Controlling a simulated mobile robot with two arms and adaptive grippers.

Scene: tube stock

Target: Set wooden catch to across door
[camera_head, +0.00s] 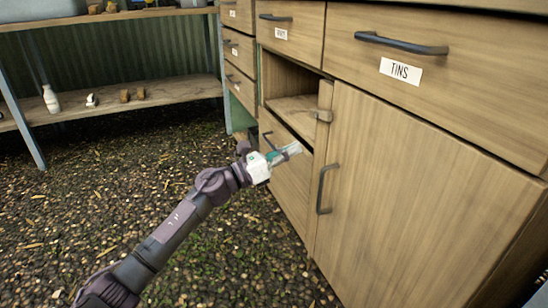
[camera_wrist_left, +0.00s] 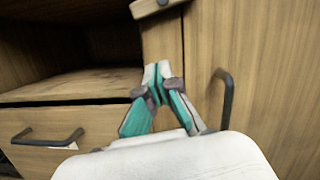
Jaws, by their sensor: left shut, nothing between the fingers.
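The wooden catch (camera_head: 322,115) is a small pale block on the narrow upright post left of the cupboard door (camera_head: 420,190). In the left wrist view the fingertips (camera_wrist_left: 157,70) are together in front of the post. My right gripper is not in view.
The door's dark handle (camera_head: 324,188) stands out right of my left gripper. An open shelf space (camera_head: 295,108) and a drawer (camera_head: 285,165) with a handle are to the left. The TINS drawer (camera_head: 440,75) is above the door. The gravel floor (camera_head: 230,250) is clear.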

